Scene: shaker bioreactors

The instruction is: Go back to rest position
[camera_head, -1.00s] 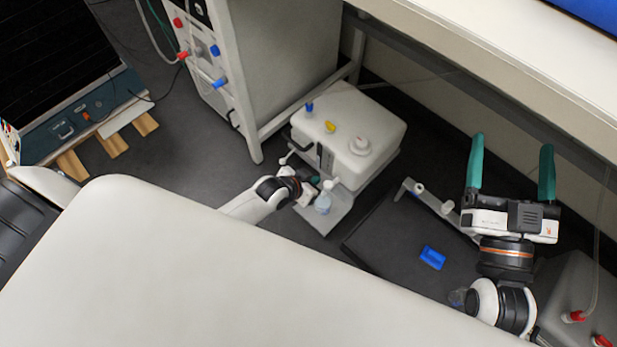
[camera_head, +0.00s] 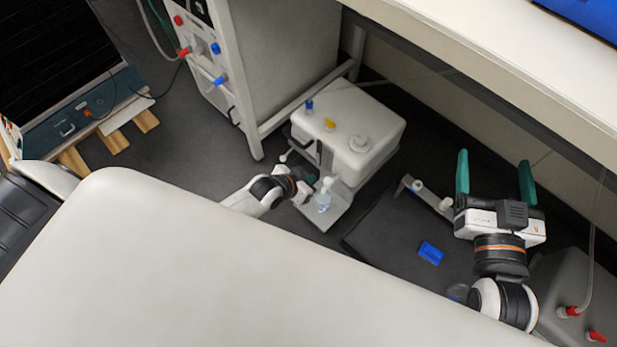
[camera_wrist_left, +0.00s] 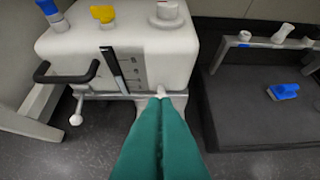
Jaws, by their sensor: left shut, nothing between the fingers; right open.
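My left gripper (camera_head: 308,183) is low, in front of the white canister (camera_head: 350,125), with its arm coming in from the left. In the left wrist view its green fingers (camera_wrist_left: 160,140) are together with nothing between them, pointing toward the canister's white spout (camera_wrist_left: 160,91). I cannot tell whether the fingertips touch the spout. My right gripper (camera_head: 496,175) is at the right. Its green fingers are wide apart, pointing up in the picture, with nothing between them.
A dark platform (camera_head: 385,240) carries a blue block (camera_head: 430,253). A bench edge (camera_head: 480,75) runs above on the right. A grey container (camera_head: 575,285) stands close to my right arm.

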